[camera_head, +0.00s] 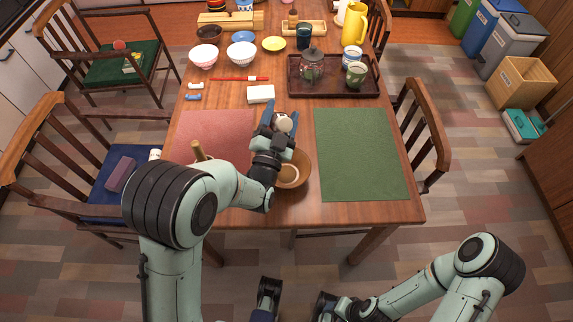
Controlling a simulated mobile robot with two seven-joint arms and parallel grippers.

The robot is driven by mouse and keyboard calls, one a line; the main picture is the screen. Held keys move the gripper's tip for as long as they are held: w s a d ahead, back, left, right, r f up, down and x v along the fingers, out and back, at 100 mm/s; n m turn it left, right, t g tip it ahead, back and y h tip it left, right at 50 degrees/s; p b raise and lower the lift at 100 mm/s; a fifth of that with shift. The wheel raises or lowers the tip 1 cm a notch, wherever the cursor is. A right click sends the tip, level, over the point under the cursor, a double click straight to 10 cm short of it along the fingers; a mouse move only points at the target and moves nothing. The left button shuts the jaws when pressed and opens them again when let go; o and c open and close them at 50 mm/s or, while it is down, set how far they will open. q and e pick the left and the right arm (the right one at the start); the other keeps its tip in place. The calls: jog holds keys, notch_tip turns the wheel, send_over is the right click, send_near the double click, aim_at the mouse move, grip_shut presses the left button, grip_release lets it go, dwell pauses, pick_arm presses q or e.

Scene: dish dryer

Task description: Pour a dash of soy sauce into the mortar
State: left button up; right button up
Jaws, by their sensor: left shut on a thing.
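The mortar (301,180) is a brown bowl with a paler inside, standing near the front of the table between two placemats. My left gripper (281,118) is above the table at the mortar's far left side. It is shut on a small pale, round-topped thing (284,125), possibly the soy sauce bottle seen from above. Its lower part is hidden by the gripper. My left wrist covers part of the mortar, and I cannot see any liquid. My right arm is low at the bottom right, away from the table. Its gripper (326,305) is too unclear to judge.
A red placemat (215,130) lies left and a green placemat (360,155) right. A wooden stick (198,150) shows behind my left arm. Chairs flank the table.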

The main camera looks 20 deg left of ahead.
pick_arm(q)
jog(key=shift+r+m+t, duration=0.2)
jog(key=shift+m+t, duration=0.1)
jog(key=shift+m, duration=0.1)
pick_arm(e)
jog(key=shift+w+f, duration=0.2)
jog(key=shift+f, duration=0.1)
dwell(0.6)
pick_arm(q)
jog(key=shift+f+m+t+h+b, duration=0.2)
jog(key=shift+m+t+h+b, duration=0.35)
jog(key=shift+b, duration=0.75)
pick_arm(e)
jog(key=shift+t+h, duration=0.3)
jog(key=shift+t, duration=0.3)
jog(key=shift+w+d+f, duration=0.4)
jog(key=shift+w+f, duration=0.25)
jog(key=shift+w, duration=0.15)
jog(key=shift+w+d+f, duration=0.35)
jog(key=shift+w+f, duration=0.3)
jog(key=shift+w, duration=0.1)
jog(key=shift+w+d+f, duration=0.1)
jog(key=shift+w+f, duration=0.1)
jog(key=shift+w, duration=0.05)
